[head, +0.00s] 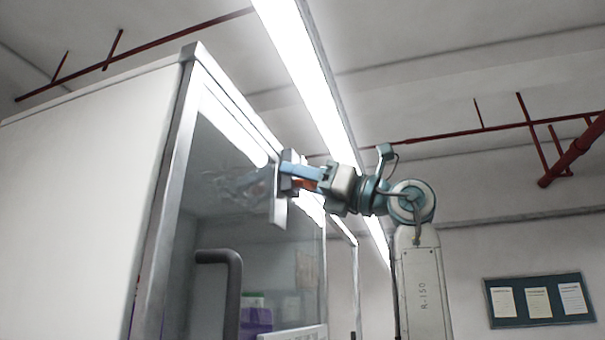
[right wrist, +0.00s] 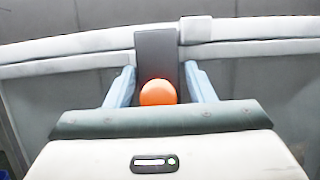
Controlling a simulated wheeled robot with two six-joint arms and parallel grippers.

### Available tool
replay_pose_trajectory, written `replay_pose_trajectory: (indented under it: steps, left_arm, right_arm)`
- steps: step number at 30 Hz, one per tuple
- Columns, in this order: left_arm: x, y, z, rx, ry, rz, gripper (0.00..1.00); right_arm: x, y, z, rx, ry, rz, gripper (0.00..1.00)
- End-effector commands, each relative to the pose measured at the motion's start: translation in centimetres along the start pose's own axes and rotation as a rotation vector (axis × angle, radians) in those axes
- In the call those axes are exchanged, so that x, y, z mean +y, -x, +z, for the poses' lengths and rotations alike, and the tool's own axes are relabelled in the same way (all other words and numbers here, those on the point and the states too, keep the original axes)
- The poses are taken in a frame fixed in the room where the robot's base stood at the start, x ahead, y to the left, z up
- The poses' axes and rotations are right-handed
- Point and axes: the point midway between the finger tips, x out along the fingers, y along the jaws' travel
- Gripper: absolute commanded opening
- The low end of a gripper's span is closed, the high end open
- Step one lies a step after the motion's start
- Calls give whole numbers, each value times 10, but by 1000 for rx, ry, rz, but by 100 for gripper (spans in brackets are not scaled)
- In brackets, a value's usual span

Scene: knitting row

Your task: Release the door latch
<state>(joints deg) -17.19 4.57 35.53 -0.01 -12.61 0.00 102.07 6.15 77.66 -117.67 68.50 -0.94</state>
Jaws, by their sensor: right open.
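The glass door (head: 215,225) belongs to a tall white machine enclosure and looks closed. The latch shows as an orange knob (right wrist: 158,92) on a dark upright plate (right wrist: 156,52) in the right wrist view. In the head view the orange knob (head: 304,185) is partly covered by my gripper, near the top edge of the door side. My right gripper (right wrist: 160,74) is open, with one light blue finger on each side of the knob and a gap on both sides. It also shows in the head view (head: 292,173). My left gripper is in neither view.
A dark curved door handle (head: 230,285) stands out lower on the door. A white panel (head: 90,175) fills the left. Purple items (head: 256,320) show behind the glass. A notice board (head: 539,299) hangs far right. Red pipes run along the ceiling.

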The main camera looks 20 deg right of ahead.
Motion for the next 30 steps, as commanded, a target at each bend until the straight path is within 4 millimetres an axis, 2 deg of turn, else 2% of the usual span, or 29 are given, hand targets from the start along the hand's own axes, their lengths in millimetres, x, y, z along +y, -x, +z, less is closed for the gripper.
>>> replay_pose_trajectory:
  steps: [3, 9, 11, 16, 24, 30]
  left_arm:
    - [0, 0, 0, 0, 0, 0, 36]
    - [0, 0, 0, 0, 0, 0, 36]
    - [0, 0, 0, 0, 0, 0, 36]
    - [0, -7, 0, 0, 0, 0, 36]
    - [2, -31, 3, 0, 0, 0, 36]
    - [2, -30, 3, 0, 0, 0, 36]
  right_arm:
    - [0, 0, 0, 0, 0, 0, 49]
    - [0, 0, 0, 0, 0, 0, 10]
    - [0, 0, 0, 0, 1, 0, 0]
    - [0, 3, -7, 0, 0, 0, 0]
    - [0, 16, -37, -1, 1, 0, 0]
    - [0, 15, -37, 2, 0, 1, 0]
